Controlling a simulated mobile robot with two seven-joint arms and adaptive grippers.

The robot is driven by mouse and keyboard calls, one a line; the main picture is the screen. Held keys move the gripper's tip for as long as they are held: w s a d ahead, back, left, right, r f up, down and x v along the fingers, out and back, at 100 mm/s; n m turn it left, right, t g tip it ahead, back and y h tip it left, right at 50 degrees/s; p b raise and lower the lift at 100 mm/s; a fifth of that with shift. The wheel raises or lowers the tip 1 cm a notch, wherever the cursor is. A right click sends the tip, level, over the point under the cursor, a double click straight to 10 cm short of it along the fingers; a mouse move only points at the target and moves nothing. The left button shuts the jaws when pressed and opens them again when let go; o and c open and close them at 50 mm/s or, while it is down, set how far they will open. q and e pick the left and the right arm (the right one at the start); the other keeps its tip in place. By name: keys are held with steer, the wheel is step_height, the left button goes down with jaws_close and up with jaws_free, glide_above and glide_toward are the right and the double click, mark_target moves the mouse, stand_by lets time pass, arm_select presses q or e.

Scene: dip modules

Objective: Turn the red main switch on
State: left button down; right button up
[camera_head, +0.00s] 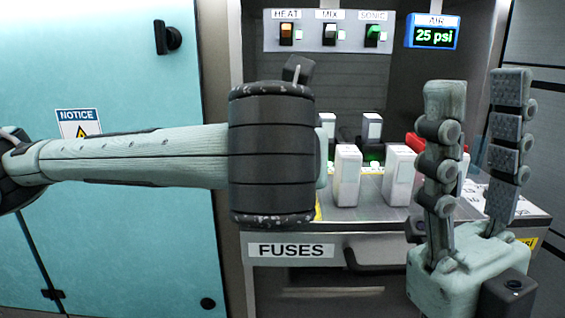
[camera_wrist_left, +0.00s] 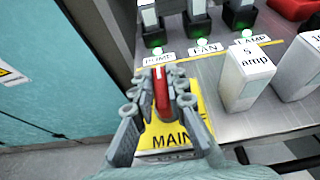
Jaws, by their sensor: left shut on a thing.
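The red main switch (camera_wrist_left: 162,92) shows in the left wrist view as a red lever on a yellow plate (camera_wrist_left: 180,141) lettered MAIN. It appears to point up and away from the camera. My left gripper (camera_wrist_left: 159,100) has its fingers on both sides of the lever and is shut on it. In the head view, my left arm's dark joint hides this gripper and the switch. My right gripper (camera_head: 478,90) stands upright at the right of the head view, open and empty, its fingers well apart.
White fuse blocks (camera_head: 347,175) stand on the metal counter, one marked 5 amp (camera_wrist_left: 247,75). Switches labelled PUMP, FAN and LAMP (camera_wrist_left: 238,18) line the back. A red object (camera_head: 415,143) is partly behind my right gripper. A blue display (camera_head: 433,32) reads 25 psi.

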arm_select(q)
steer(key=shift+f, duration=0.1)
stand_by(0.5)
steer(key=c, duration=1.5)
jaws_free()
steer(key=shift+c, duration=0.2)
steer(key=shift+s+r, duration=0.3)
steer(key=v, duration=0.6)
steer(key=shift+s, duration=0.35)
steer(key=shift+s, duration=0.1)
